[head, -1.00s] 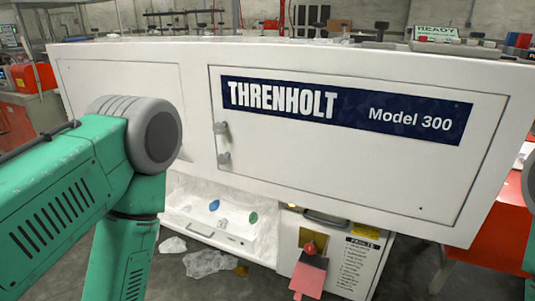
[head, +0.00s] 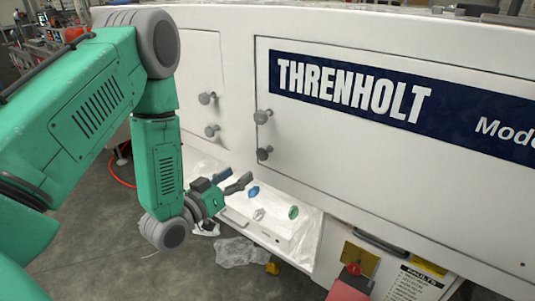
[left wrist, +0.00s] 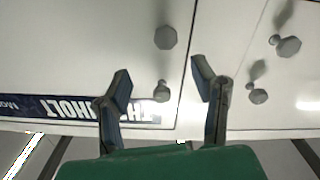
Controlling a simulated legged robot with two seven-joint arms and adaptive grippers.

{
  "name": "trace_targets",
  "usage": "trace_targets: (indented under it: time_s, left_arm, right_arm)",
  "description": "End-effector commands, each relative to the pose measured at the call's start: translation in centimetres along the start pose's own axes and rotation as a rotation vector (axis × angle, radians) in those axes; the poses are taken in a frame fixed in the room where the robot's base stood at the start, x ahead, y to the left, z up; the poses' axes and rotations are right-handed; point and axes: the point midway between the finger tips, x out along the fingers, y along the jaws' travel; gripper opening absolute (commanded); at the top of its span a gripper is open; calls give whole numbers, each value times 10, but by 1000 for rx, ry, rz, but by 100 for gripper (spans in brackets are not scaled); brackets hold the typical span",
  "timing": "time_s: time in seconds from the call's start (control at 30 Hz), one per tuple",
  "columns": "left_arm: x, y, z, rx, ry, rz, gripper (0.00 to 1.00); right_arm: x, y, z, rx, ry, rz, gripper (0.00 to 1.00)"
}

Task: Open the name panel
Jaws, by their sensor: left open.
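The name panel (head: 400,160) is a white door with a dark blue THRENHOLT strip (head: 355,88), and it is shut. Two grey knobs, the upper one (head: 262,116) and the lower one (head: 264,153), sit at its left edge. My left gripper (head: 236,177) is open and empty, below and left of these knobs in the head view. In the left wrist view the strip is upside down, and one name-panel knob (left wrist: 162,90) shows between the open fingers (left wrist: 161,72), apart from them. The other knob (left wrist: 165,37) shows above it. My right gripper is out of view.
A neighbouring white panel (head: 195,70) on the left has two similar knobs (head: 206,98). Below is a white tray (head: 262,232) with small blue and green pieces. A red part (head: 350,285) stands out below the machine. Grey floor at left is largely free.

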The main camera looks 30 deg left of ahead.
Motion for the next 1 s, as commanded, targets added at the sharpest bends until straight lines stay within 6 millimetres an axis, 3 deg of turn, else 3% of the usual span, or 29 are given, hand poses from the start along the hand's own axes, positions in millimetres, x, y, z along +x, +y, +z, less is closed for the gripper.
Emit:
trace_targets:
  time_s: [0.3,0.5,0.7,1.0]
  left_arm:
    - [68,-10,3,-7,3,0,52]
    - [102,-7,3,-5,1,-2,52]
    - [118,-3,2,-2,-2,-2,52]
    - [120,-8,2,-7,-2,-3,52]
  right_arm:
    - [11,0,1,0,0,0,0]
    - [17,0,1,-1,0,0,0]
    - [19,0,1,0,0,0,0]
    - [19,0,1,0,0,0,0]
